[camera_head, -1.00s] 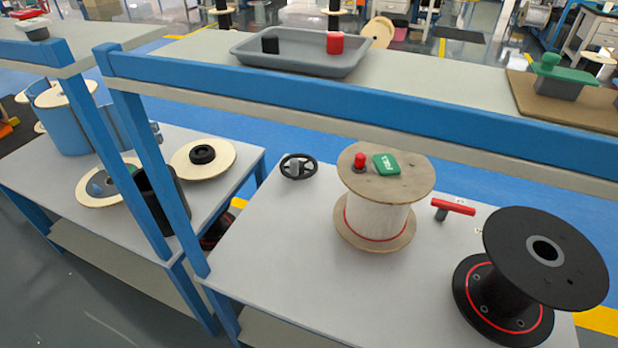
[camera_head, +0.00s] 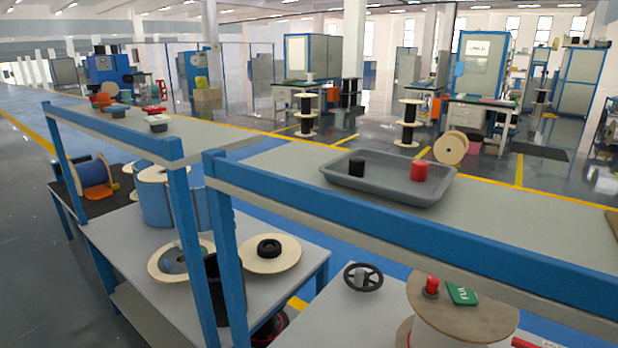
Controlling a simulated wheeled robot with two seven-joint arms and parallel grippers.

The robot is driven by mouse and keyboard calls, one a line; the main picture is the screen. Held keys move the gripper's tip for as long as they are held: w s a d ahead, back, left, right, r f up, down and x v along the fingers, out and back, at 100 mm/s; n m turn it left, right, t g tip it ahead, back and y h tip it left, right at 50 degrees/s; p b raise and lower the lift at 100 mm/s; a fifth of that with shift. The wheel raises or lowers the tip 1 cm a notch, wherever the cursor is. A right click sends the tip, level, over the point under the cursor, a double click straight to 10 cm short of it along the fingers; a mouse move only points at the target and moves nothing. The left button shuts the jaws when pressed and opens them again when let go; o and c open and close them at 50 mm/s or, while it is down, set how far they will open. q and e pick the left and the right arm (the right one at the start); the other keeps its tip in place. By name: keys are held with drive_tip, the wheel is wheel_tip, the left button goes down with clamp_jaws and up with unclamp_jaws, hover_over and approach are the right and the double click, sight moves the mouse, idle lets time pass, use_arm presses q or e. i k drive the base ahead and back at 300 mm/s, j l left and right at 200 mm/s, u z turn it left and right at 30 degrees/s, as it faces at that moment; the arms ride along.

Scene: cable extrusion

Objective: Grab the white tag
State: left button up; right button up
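I cannot make out a white tag for certain. A small white piece (camera_head: 158,118) sits on a dark grey block on the left upper shelf; it is too small to tell whether it is the tag. A green tag (camera_head: 462,295) with white lettering lies on top of a wooden spool (camera_head: 450,318) at the bottom right, beside a red-topped knob (camera_head: 432,284). Neither of my grippers is in view.
A grey tray (camera_head: 350,188) with a black cylinder (camera_head: 357,166) and a red cylinder (camera_head: 419,171) stands on the right upper shelf. Blue shelf posts (camera_head: 228,255) rise in front of the tables. A black handwheel (camera_head: 363,277) lies on the right table. Wooden spools stand on the left table.

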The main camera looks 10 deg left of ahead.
sight(157, 122)
drive_tip(key=i+j, duration=0.2)
drive_tip(key=j, duration=0.15)
drive_tip(key=i+j+u, duration=0.1)
drive_tip(key=j, duration=0.3)
drive_tip(key=i+j, duration=0.25)
drive_tip(key=j+u, duration=0.05)
drive_tip(key=j, duration=0.05)
